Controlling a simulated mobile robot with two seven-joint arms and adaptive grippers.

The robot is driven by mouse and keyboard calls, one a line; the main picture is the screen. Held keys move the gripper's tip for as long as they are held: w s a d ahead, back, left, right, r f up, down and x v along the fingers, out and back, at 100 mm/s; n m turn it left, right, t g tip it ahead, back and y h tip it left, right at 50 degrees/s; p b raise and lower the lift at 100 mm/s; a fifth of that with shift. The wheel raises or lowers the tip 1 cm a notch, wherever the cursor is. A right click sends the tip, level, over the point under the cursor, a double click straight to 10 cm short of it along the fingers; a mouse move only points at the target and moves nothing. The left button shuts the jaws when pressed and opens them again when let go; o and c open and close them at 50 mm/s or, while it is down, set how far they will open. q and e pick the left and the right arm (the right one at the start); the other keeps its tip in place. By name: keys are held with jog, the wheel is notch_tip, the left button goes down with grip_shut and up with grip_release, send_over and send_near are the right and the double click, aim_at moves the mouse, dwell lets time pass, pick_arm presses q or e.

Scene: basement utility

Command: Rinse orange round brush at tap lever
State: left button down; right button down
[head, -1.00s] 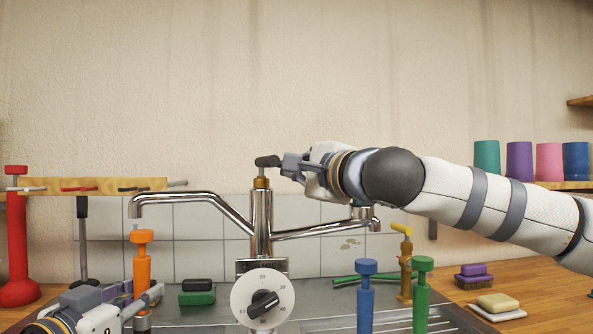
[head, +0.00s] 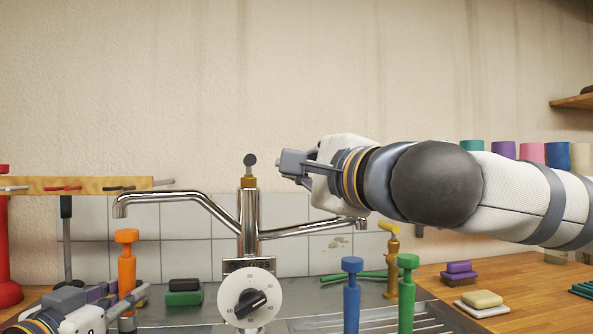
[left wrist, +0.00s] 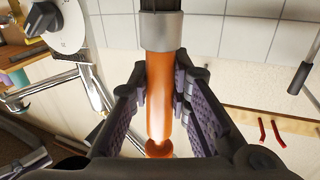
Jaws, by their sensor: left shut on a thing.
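The orange round brush (head: 126,272) is upright below the outlet of the tap's left spout (head: 120,211). My left gripper (head: 122,298) is shut on its orange handle, which also shows between the fingers in the left wrist view (left wrist: 159,95). The metal collar (left wrist: 160,31) shows there, with dark bristles cut off by the frame edge. The tap lever (head: 250,160) tops the chrome tap and shows nearly end-on. My right gripper (head: 283,164) is just right of the lever, with a gap between them; its finger opening is unclear. I cannot make out water at the spout.
A white dial (head: 247,297) stands in front of the tap. Blue (head: 352,295) and green (head: 407,295) upright brushes and a brass valve (head: 392,262) stand at right. A wooden rack (head: 80,185) is at left.

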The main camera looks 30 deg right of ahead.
jog(key=shift+s, duration=0.45)
